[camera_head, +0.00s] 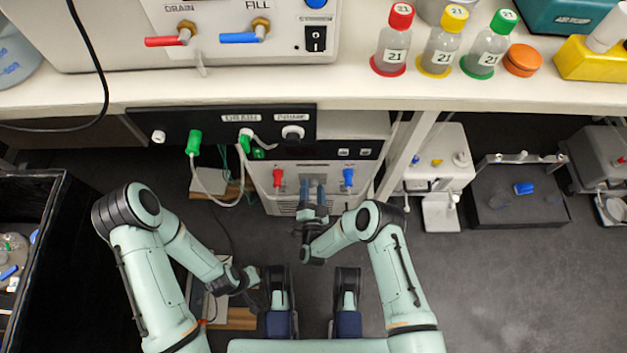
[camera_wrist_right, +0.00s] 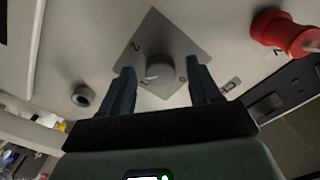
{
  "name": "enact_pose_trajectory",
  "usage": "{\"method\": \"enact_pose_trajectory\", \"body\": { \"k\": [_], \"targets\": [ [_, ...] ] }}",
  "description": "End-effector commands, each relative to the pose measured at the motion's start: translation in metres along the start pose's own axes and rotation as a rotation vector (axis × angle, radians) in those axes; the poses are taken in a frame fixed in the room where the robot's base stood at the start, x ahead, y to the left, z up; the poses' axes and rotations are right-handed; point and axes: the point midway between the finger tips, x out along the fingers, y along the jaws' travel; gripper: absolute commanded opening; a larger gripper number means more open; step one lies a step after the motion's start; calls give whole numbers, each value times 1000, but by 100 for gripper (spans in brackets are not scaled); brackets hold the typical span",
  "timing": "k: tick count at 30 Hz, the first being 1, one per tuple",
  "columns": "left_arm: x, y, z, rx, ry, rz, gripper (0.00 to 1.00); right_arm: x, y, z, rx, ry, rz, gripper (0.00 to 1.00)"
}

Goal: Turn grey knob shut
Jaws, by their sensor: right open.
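In the right wrist view a round grey knob (camera_wrist_right: 159,73) sits on a grey square plate (camera_wrist_right: 150,38) with small marks, one a 2 and one like a 0. A pale mark shows on the knob's left side; its exact setting is hard to read. My right gripper (camera_wrist_right: 163,76) is open, with one dark finger on each side of the knob; I cannot tell if either touches it. In the head view my right gripper (camera_head: 313,190) is at the front of the low white unit (camera_head: 262,178) and hides the knob. My left gripper (camera_head: 243,282) is low at the left, its jaws unclear.
A red tap (camera_head: 278,178) and a blue tap (camera_head: 348,178) flank my right gripper. A hose loops from the black panel (camera_head: 220,125) at the left. The bench edge (camera_head: 460,103) overhangs above. Dark floor (camera_head: 500,290) is open at the right.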

Motion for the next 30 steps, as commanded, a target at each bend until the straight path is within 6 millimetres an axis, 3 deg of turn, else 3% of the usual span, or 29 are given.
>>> {"method": "enact_pose_trajectory", "body": {
  "k": [10,15,30],
  "targets": [
    [-1,0,-1,0,3,1,0,-2,0,0,0,0,0,62],
    [0,0,-1,0,2,1,0,-1,0,0,0,0,0,7],
    [-8,7,-8,8,29,13,0,-1,-2,0,-107,-1,-3,6]
  ]
}}
